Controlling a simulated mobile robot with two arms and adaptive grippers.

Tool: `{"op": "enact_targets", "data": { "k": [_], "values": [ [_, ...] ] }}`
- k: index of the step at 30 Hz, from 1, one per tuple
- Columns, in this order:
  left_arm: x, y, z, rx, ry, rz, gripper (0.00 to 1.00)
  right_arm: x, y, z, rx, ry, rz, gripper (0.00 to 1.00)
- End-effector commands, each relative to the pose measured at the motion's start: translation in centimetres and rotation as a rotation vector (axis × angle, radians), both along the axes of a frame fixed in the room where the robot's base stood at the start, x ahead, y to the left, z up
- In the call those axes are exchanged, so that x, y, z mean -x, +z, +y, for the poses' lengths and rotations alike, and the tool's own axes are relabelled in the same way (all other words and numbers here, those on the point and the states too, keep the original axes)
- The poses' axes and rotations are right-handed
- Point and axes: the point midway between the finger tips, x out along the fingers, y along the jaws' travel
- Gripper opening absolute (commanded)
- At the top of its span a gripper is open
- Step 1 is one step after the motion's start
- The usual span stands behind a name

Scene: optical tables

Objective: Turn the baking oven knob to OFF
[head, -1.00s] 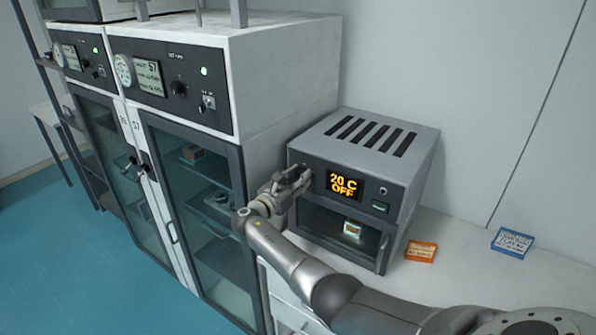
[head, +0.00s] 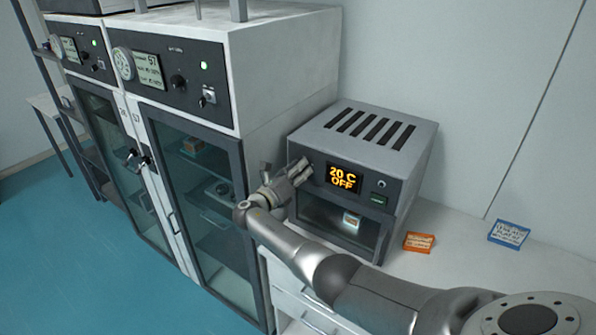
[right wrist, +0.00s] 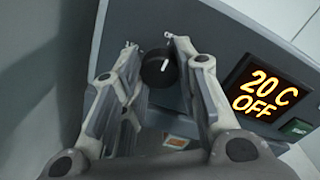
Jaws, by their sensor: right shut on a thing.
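The small grey baking oven (head: 420,155) stands on a white counter, with slots in its top. Its display (head: 344,178) reads "20 C OFF" and also shows in the right wrist view (right wrist: 262,93). The black oven knob (right wrist: 158,70), with a white pointer mark, is on the front panel left of the display. My right gripper (right wrist: 152,47) is shut on the knob, one finger on each side; in the head view the gripper (head: 299,170) hides the knob. My left gripper is not in view.
Tall glass-door cabinets (head: 190,215) stand close on the left. Right of the oven, an orange card (head: 419,242) and a blue card (head: 508,233) lie on the counter. A small box (head: 352,219) sits behind the oven's glass door.

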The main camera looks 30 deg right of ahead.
Motion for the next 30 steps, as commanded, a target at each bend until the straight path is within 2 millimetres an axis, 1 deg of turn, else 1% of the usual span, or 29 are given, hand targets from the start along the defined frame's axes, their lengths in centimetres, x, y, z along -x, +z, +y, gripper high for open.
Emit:
{"op": "enact_targets", "data": {
  "k": [1, 12, 13, 18, 26, 30],
  "values": [
    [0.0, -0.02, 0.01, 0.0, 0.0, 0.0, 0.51, 0.13, -0.33, -0.01, -0.002, -0.002, 0.008, 0.05],
    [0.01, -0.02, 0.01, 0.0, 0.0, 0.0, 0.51, 0.17, -0.4, -0.02, -0.001, -0.003, 0.012, 0.05],
    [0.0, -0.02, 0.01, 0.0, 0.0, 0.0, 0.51, 0.17, -0.41, -0.02, -0.001, -0.003, 0.012, 0.3],
    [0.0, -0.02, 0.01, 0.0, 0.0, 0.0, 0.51, 0.13, -0.32, 0.0, -0.001, -0.002, 0.01, 0.51],
    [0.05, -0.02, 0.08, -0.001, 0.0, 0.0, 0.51, 0.06, -0.15, 0.01, 0.001, -0.001, 0.007, 0.51],
    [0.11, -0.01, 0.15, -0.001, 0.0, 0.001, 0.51, 0.26, -0.2, 0.6, 0.001, 0.001, 0.007, 0.51]
  ]
}}
